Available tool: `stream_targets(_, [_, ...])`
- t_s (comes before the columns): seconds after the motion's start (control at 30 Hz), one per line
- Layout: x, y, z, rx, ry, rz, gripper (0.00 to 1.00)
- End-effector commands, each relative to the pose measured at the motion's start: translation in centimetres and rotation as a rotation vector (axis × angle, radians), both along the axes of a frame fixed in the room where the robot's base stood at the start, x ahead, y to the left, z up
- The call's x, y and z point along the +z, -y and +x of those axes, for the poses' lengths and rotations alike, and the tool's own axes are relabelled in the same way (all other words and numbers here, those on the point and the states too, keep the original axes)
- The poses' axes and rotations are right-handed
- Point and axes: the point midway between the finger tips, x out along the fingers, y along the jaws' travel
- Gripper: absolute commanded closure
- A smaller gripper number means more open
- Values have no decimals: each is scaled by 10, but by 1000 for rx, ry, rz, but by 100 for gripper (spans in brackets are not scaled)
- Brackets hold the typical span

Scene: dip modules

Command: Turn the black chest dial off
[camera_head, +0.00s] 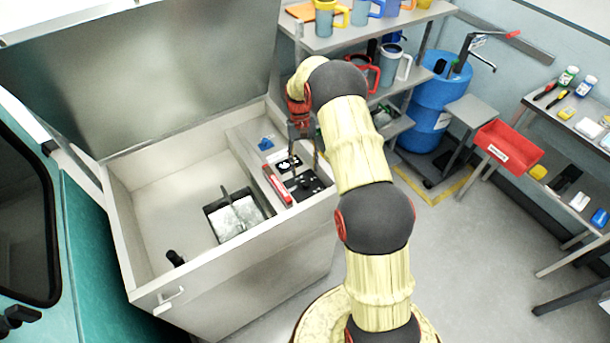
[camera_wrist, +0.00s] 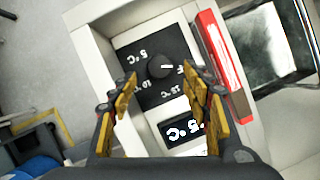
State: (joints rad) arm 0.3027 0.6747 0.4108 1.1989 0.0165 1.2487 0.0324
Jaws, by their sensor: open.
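The black dial (camera_wrist: 160,66) sits on a black square plate with white temperature marks, in the wrist view. A white pointer line on the dial points to the right in that view. In the head view the dial plate (camera_head: 303,186) lies on the ledge of the open grey chest (camera_head: 160,218). My gripper (camera_wrist: 160,82) is open, with one finger on each side of the dial area. I see no contact with the dial. In the head view my gripper (camera_head: 304,145) is above the panel, partly behind my arm.
A small black temperature display (camera_wrist: 183,128) is beside the dial plate. A red bar (camera_wrist: 224,65) lies along the ledge. The chest holds a frosty block in a dark basket (camera_head: 238,216). Its raised lid (camera_head: 150,80) stands at the back. Shelves with mugs are behind my arm.

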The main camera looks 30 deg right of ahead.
Motion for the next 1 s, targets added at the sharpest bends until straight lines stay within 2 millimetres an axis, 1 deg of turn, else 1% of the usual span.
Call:
stream_targets(0.03, [10,2,5,0,3,-1,51])
stream_targets(0.2, [39,6,16,0,1,0,51])
stream_targets(0.3, [51,7,21,0,1,0,51])
stream_targets(0.4, [59,8,24,0,0,0,51])
stream_targets(0.57, [64,9,25,0,-2,1,51])
stream_targets(1.0, [64,9,25,0,-1,0,51])
